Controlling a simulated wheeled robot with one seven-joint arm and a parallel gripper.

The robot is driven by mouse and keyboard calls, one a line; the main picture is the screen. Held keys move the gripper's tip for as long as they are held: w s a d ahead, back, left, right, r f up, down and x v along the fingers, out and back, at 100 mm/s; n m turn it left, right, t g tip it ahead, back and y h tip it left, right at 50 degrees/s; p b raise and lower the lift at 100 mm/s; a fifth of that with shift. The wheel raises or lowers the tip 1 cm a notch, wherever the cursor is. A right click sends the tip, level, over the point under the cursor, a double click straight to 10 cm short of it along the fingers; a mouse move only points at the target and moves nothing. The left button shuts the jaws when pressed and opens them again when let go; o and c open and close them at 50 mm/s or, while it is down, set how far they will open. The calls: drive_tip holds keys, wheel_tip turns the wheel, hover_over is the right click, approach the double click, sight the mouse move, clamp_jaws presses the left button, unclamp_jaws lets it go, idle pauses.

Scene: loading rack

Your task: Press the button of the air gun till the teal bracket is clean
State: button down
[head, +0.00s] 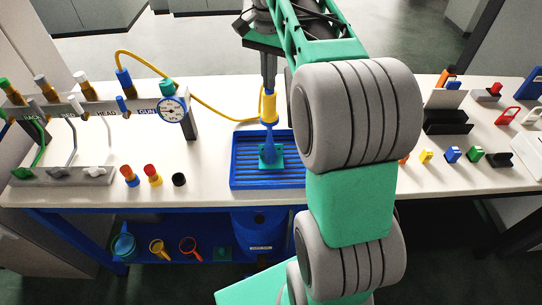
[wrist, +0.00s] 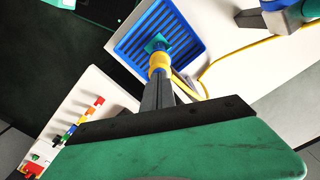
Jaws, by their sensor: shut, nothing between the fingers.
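The air gun (head: 269,106) has a yellow body with a blue lower part and points down over a blue slatted tray (head: 238,172). The teal bracket (head: 277,163) lies on the tray slats below it. A blue cone shape spreads from the gun's lower end over the bracket; I cannot tell whether it is air or nozzle. My gripper (head: 268,84) is shut, pointing down, its fingertips at the top of the gun. The wrist view shows the fingertips (wrist: 160,82) against the yellow body (wrist: 159,62), with the bracket (wrist: 156,43) beyond. The button is hidden, and dirt on the bracket is too small to tell.
A yellow hose (head: 195,97) runs from the manifold (head: 140,108) with a gauge (head: 172,109) to the gun. Red, yellow and black caps (head: 153,175) stand left of the tray. Small coloured parts (head: 453,154) lie on the right. My arm covers the table right of the tray.

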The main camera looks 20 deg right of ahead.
drive_tip(key=shift+f, duration=0.2)
wheel_tip(320, 180, up, 6)
drive_tip(key=p, duration=0.6)
drive_tip(key=shift+r, duration=0.25)
drive_tip(key=shift+f, duration=0.1)
drive_tip(key=s+a+f+n+t+b, duration=0.1)
drive_tip(key=s+a+f+n+t, duration=0.1)
drive_tip(key=s+a+f+n, duration=0.3)
drive_tip(key=s+a+f+n+t+b, duration=0.1)
drive_tip(key=s+a+f+n+t, duration=0.1)
drive_tip(key=s+a+f+n, duration=0.3)
drive_tip(key=s+f, duration=0.3)
drive_tip(key=s, duration=0.2)
drive_tip(key=shift+a+f+n+t, duration=0.15)
drive_tip(key=shift+f+n+t, duration=0.1)
drive_tip(key=shift+n+t, duration=0.05)
